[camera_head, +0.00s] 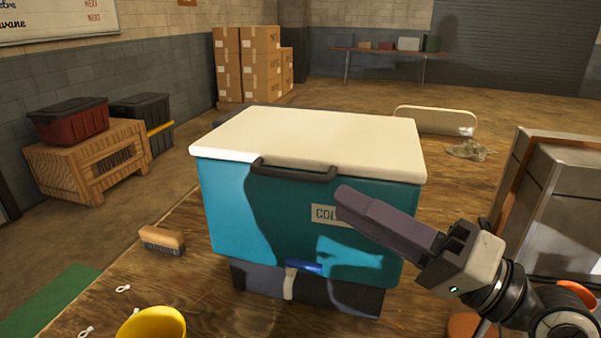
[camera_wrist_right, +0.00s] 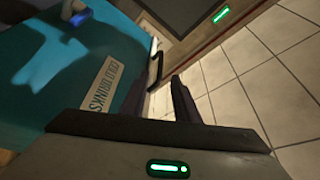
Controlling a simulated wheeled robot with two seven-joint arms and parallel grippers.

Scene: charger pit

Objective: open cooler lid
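The cooler has a teal body (camera_head: 235,215) and a white lid (camera_head: 310,140), which lies flat and closed in the head view. A dark bar handle (camera_head: 295,173) is fixed on the lid's front edge; a dark loop, likely this handle (camera_wrist_right: 155,68), shows in the right wrist view. My right gripper (camera_head: 348,199) is in front of the cooler, its fingertips just below and right of the handle's right end. I see no contact; depth is unclear. My left gripper is out of view.
The cooler stands on a dark base (camera_head: 255,281) on a wooden surface (camera_head: 200,285). A brush (camera_head: 162,240) and a yellow bucket (camera_head: 153,325) are at the left front. A grey cabinet (camera_head: 560,200) stands right. Stacked cartons (camera_head: 250,65) are behind.

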